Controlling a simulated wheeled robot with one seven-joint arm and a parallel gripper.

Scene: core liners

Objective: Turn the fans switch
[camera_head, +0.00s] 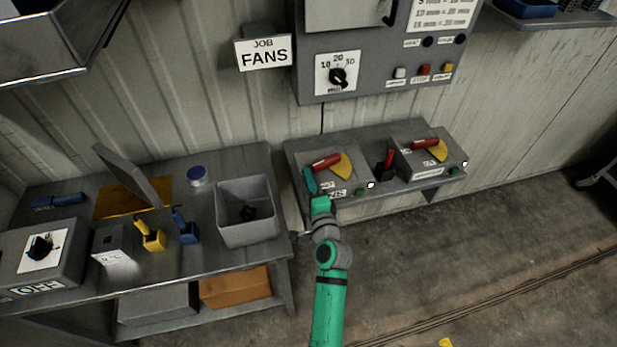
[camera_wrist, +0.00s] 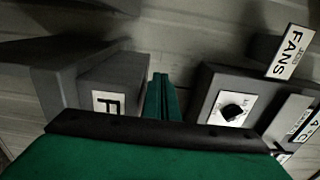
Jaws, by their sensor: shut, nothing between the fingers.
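A grey switch box (camera_head: 345,178) with a red lever (camera_head: 326,161) and a yellow sector plate stands at the left of the wall shelf in the head view. Its front label is partly hidden by my arm. In the wrist view, a grey box (camera_wrist: 128,80) left of the fingers has a label whose visible letter looks like F. My gripper (camera_head: 309,179) is at the left front edge of the switch box, close to the lever's left end; contact cannot be told. In the wrist view, my gripper (camera_wrist: 162,86) has its fingers together, with nothing between them.
A second lever box (camera_head: 428,160) stands right on the shelf (camera_head: 390,130), with a red-handled item (camera_head: 385,165) between. A FANS sign (camera_head: 264,53) and dial panel (camera_head: 338,75) hang above. The left bench (camera_head: 270,165) holds a grey bin (camera_head: 246,212).

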